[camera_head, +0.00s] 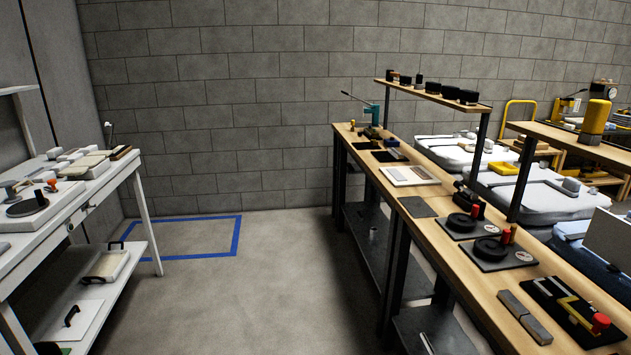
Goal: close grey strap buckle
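Neither of my grippers shows in the head view. No grey strap buckle can be made out with certainty. Behind the right-hand bench lie pale, bulky rounded shapes, one farther back (440,148) and one nearer (545,203). Thin dark strap-like lines run across them. A small grey block (571,184) sits on the nearer one; it is too small to tell whether it is a buckle. The bench and its shelf posts hide parts of these shapes.
A long wooden bench (425,228) with plates, round black fixtures (491,249) and a red-knobbed clamp (600,322) runs along the right. A white table (60,210) with a lower shelf stands left. The floor between is clear, with a blue taped rectangle (237,235) near the wall.

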